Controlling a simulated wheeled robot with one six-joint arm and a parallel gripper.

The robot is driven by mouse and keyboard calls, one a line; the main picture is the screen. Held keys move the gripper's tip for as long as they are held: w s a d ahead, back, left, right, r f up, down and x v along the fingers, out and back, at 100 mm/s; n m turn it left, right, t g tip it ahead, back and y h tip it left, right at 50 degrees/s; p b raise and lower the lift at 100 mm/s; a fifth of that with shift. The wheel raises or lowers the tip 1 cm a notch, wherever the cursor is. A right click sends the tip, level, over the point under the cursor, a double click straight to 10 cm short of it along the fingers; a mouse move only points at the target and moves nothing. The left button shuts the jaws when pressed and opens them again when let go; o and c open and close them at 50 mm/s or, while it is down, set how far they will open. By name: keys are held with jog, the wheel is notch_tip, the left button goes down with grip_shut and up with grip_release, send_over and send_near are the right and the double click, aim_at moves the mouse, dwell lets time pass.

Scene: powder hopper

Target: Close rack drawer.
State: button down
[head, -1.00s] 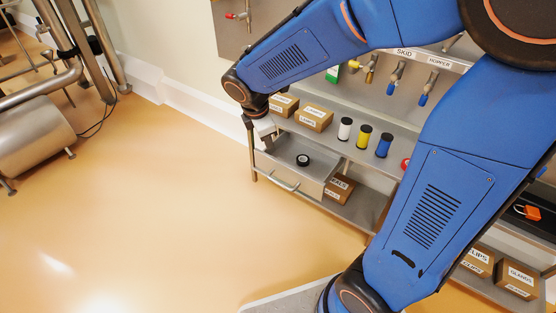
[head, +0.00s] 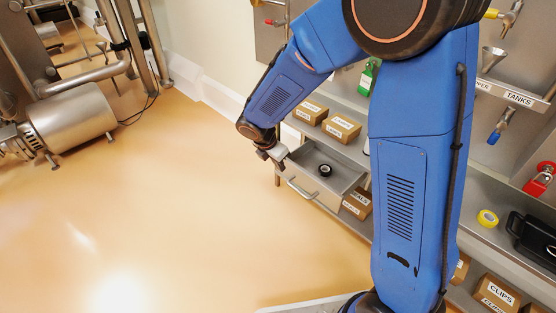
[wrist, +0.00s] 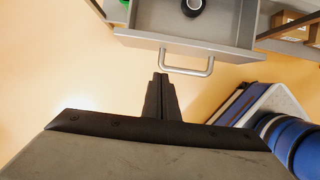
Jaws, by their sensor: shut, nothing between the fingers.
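The rack drawer (head: 318,196) is pulled out from the steel rack, open at the top, with a roll of black tape (head: 326,170) inside. In the wrist view the drawer (wrist: 235,52) shows at the top, with its grey bar handle (wrist: 187,70) on the front. My gripper (wrist: 160,76) is shut and empty; its fingertips lie just below the handle in that picture, and I cannot tell whether they touch it.
Cardboard boxes (head: 341,127) stand on the shelf above the drawer, and more boxes (head: 357,203) lie right of it. A steel motor and pipe unit (head: 75,118) stands at the far left. The floor in front of the drawer is clear.

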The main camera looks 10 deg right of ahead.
aim_at(291, 164)
jog(key=w+d+f, duration=0.1)
jog(key=f, duration=0.1)
jog(key=w+d+f, duration=0.1)
jog(key=d+f, duration=0.1)
jog(key=shift+w+d, duration=0.65)
jog(key=shift+d, duration=0.1)
jog(key=shift+d, duration=0.1)
jog(key=w+d, duration=0.7)
jog(key=d, duration=0.3)
jog(key=shift+w, duration=0.2)
